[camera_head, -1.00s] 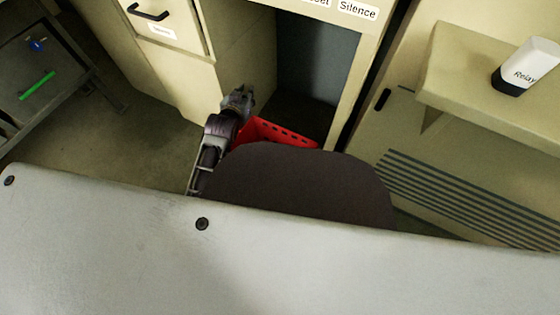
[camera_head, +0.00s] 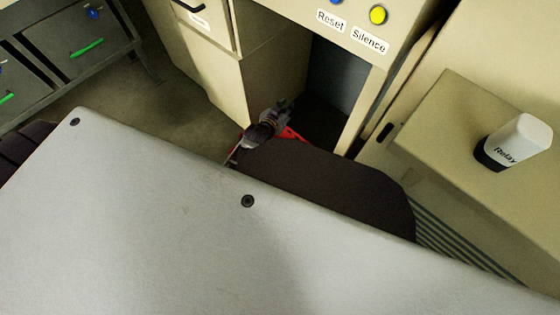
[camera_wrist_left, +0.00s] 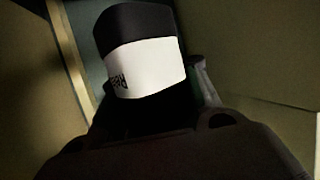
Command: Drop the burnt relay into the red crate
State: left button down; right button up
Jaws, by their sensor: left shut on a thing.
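My left gripper (camera_head: 286,106) is in front of the open bay under the desk, above the red crate. In the left wrist view it is shut on a relay (camera_wrist_left: 146,68) with a white body, a black end and a partly hidden label; I take this as the burnt relay. The red crate (camera_head: 291,134) shows only as a small strip of rim beside the gripper. The rest of it is hidden behind the arm and a dark rounded shape. My right gripper is not in view.
Another white relay with a black base (camera_head: 514,143) stands on the beige shelf (camera_head: 440,125) at right. The desk panel above the bay has Reset and a yellow Silence button (camera_head: 378,14). A dark cabinet (camera_head: 85,30) stands at the upper left.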

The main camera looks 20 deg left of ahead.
pick_arm(q)
jog(key=s+a+f+p, duration=0.1)
jog(key=s+f, duration=0.3)
jog(key=f, duration=0.5)
jog(key=shift+a+f+p, duration=0.2)
jog(key=shift+f+p, duration=0.2)
jog(key=shift+p, duration=0.35)
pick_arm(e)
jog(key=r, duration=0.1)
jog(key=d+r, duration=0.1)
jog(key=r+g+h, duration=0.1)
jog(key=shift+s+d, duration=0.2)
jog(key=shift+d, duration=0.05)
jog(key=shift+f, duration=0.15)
pick_arm(q)
jog(key=shift+f, duration=0.1)
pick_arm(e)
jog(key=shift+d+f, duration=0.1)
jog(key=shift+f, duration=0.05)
pick_arm(q)
notch_tip(320, 180, down, 6)
jog(key=b, duration=0.6)
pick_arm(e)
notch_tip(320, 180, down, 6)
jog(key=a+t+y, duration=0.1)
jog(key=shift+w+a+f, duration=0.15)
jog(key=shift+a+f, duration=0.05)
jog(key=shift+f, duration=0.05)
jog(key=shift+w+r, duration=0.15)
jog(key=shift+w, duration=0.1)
